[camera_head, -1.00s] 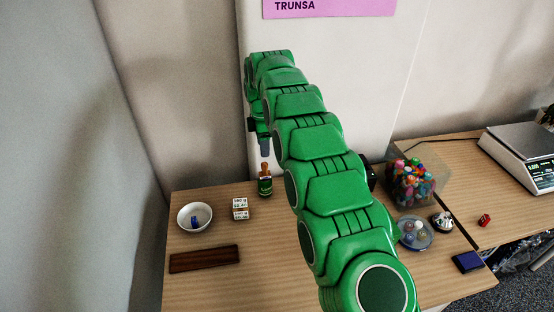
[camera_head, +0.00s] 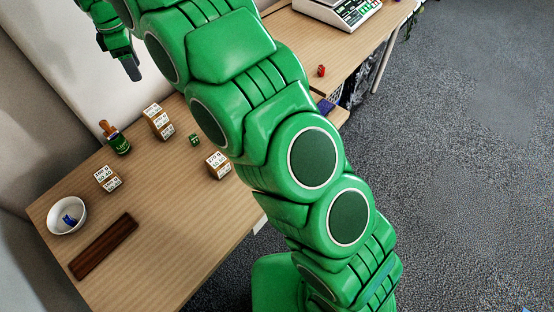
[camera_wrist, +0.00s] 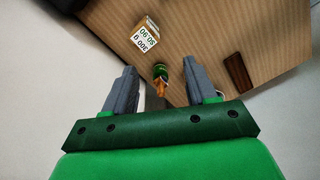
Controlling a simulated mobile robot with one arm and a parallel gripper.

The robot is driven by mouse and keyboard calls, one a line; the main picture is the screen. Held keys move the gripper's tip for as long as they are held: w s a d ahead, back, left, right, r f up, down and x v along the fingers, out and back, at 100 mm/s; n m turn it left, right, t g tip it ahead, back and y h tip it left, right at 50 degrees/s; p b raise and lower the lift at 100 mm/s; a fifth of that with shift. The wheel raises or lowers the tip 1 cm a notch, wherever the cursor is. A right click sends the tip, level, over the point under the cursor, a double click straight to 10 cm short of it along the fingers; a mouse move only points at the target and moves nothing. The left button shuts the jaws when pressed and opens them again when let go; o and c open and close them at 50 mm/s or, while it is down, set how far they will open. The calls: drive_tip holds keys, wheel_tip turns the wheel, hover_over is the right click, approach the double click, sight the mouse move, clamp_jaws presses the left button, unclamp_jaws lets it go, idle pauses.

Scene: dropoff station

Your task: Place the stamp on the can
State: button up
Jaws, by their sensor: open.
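The stamp (camera_head: 107,128), with a brown wooden handle, stands on top of the green can (camera_head: 119,144) near the back of the wooden table. In the wrist view the orange-brown stamp (camera_wrist: 159,90) shows in front of the green can (camera_wrist: 163,69); its base is hard to make out. My gripper (camera_head: 132,68) is up against the pale wall in the head view, apart from the stamp. In the wrist view its two grey fingers are spread wide with nothing held between them (camera_wrist: 161,75). The stamp shows in the gap, beyond the fingers.
Printed boxes (camera_head: 157,120) (camera_head: 108,178) (camera_head: 218,165) and a small green cube (camera_head: 194,139) stand around the can. A white bowl (camera_head: 54,228) with a blue item and a dark wooden bar (camera_head: 103,246) lie at the left. The table's front middle is clear.

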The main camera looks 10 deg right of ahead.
drive_tip(key=s+d+r+m, duration=0.3)
drive_tip(key=s+d+m, duration=0.1)
drive_tip(key=d, duration=0.6)
drive_tip(key=s+d+r+m, duration=0.3)
drive_tip(key=s+d, duration=0.2)
drive_tip(key=d, duration=0.5)
drive_tip(key=s+d+r+m, duration=0.2)
drive_tip(key=s+d+m, duration=0.2)
drive_tip(key=d, duration=0.6)
drive_tip(key=s+d+f+m, duration=0.1)
drive_tip(key=s+d+m, duration=0.2)
drive_tip(key=s+d, duration=0.2)
drive_tip(key=s+d+f+m+g, duration=0.1)
drive_tip(key=s+d+m, duration=0.3)
drive_tip(key=s, duration=0.8)
drive_tip(key=s+d+f+m, duration=0.2)
drive_tip(key=s+d, duration=0.4)
drive_tip(key=s, duration=0.3)
drive_tip(key=shift+d+f+m, duration=0.15)
drive_tip(key=shift+f+m, duration=0.2)
drive_tip(key=shift+m, duration=0.35)
